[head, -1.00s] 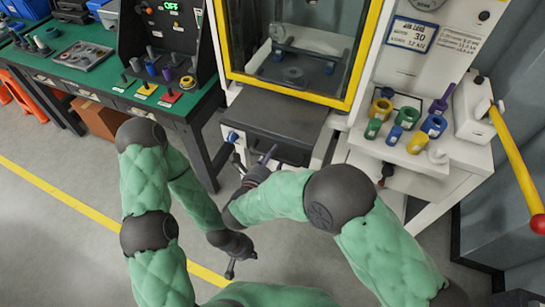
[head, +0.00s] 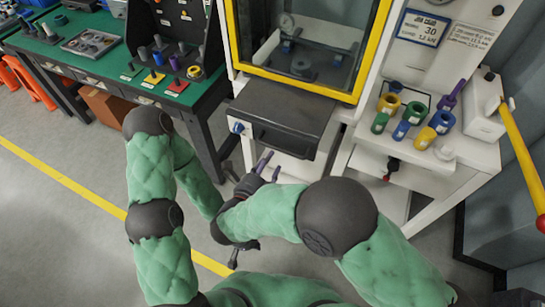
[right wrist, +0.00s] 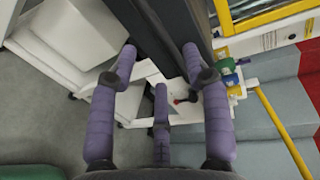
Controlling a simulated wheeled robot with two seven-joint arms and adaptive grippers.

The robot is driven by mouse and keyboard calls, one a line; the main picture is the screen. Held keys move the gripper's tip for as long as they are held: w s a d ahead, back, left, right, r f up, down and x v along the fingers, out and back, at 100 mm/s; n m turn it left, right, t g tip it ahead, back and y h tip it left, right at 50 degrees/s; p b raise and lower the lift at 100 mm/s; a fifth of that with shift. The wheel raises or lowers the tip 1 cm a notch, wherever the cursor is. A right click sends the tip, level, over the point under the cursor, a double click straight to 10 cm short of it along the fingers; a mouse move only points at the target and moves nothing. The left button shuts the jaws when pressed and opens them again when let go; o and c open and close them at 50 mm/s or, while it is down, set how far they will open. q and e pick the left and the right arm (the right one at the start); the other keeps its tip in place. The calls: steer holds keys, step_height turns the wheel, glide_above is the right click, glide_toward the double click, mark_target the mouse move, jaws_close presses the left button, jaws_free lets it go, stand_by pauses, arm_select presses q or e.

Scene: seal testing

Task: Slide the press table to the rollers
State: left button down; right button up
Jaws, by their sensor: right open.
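The press table appears to be the dark grey slab (head: 285,108) under the yellow-framed window of the white press, with a dark handle bar on its front. My right gripper (head: 268,165) is just below and in front of that handle, apart from it as far as I can tell. Its purple fingers are spread and empty in the right wrist view (right wrist: 160,66), with a dark slab (right wrist: 165,35) beyond them. My left gripper (head: 234,258) hangs low over the floor; its fingers are too small to read. I cannot make out the rollers for certain.
A green workbench (head: 95,60) with small parts stands left of the press.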

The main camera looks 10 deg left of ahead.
steer(key=shift+v, duration=2.3)
steer(key=w+d+f+n+g+y, duration=0.25)
steer(key=w+d+f+n, duration=0.2)
steer(key=f, duration=0.45)
steer(key=w+d+f+n+g+y, duration=0.2)
steer(key=w+d+f+n+g, duration=0.15)
steer(key=f+n, duration=0.35)
steer(key=s+d+f+n+g+y, duration=0.2)
steer(key=s+d+f+n+g, duration=0.1)
steer(key=s+f, duration=0.4)
steer(key=s+d+f+n+g+y, duration=0.2)
steer(key=s+d+f+n+g, duration=0.2)
steer(key=s+d+f, duration=0.3)
steer(key=s+g, duration=0.1)
steer(key=s, duration=0.3)
steer(key=shift+f, duration=0.3)
